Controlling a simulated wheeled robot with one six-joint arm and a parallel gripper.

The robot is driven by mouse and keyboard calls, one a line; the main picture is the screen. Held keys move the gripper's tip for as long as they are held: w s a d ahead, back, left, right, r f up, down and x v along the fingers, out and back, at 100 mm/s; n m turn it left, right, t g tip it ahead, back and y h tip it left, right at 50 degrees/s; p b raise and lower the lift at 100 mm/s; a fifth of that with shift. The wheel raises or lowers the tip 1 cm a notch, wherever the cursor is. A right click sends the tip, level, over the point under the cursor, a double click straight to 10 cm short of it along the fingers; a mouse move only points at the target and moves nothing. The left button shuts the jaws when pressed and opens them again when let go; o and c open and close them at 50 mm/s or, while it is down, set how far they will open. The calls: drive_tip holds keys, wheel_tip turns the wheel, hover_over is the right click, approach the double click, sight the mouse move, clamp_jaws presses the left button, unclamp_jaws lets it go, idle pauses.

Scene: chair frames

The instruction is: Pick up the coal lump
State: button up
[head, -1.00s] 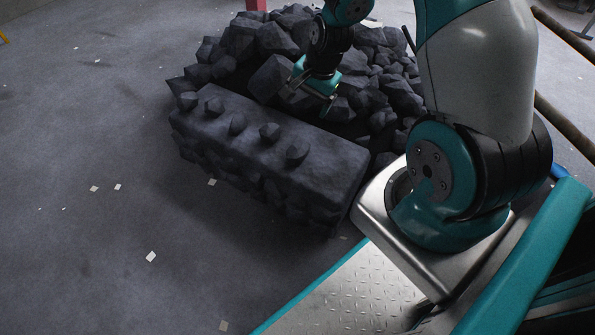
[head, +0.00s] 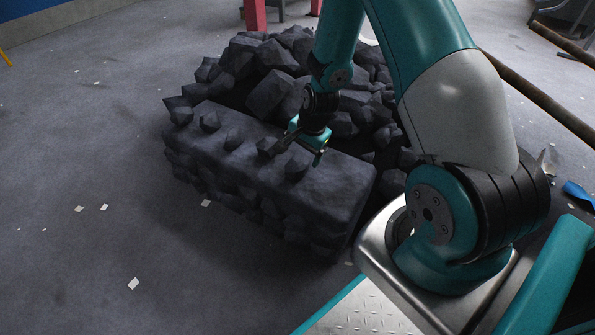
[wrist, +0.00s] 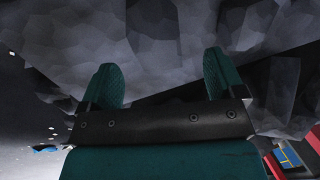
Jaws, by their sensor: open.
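Several dark coal lumps stand in a row on the flat top of a long dark coal-like block (head: 335,190) in the head view. One lump (head: 268,147) lies just left of my gripper (head: 304,143), and another lump (head: 296,165) lies just below it. Which one the task means cannot be told. My gripper hangs low over the block's far edge, pointing down, with its teal fingers apart. In the wrist view the open gripper (wrist: 161,78) has grey faceted coal (wrist: 150,40) close beyond its fingertips. I see nothing held; contact cannot be told.
A heap of coal (head: 270,95) rises behind the block, close to my gripper. A red post (head: 255,14) stands at the back. Brown pipes (head: 540,100) run along the right. The grey floor at left is open, with small pale scraps.

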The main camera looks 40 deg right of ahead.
sight(301, 158)
drive_tip(key=b+x, duration=0.4)
drive_tip(key=x, duration=0.1)
drive_tip(key=shift+s+f, duration=0.15)
drive_tip(key=shift+s, duration=0.05)
drive_tip(key=c, duration=1.1)
drive_tip(key=shift+r, duration=0.25)
drive_tip(key=w+p+v, duration=0.2)
drive_tip(key=p+v, duration=0.3)
drive_tip(key=v, duration=0.4)
drive_tip(key=w+a+r+p+v, duration=0.1)
drive_tip(key=w+p+v, duration=0.1)
drive_tip(key=p+v, duration=0.4)
drive_tip(key=v, duration=0.4)
drive_tip(key=shift+w+a+r, duration=0.1)
drive_tip(key=shift+a+r, duration=0.05)
drive_tip(key=shift+a, duration=0.05)
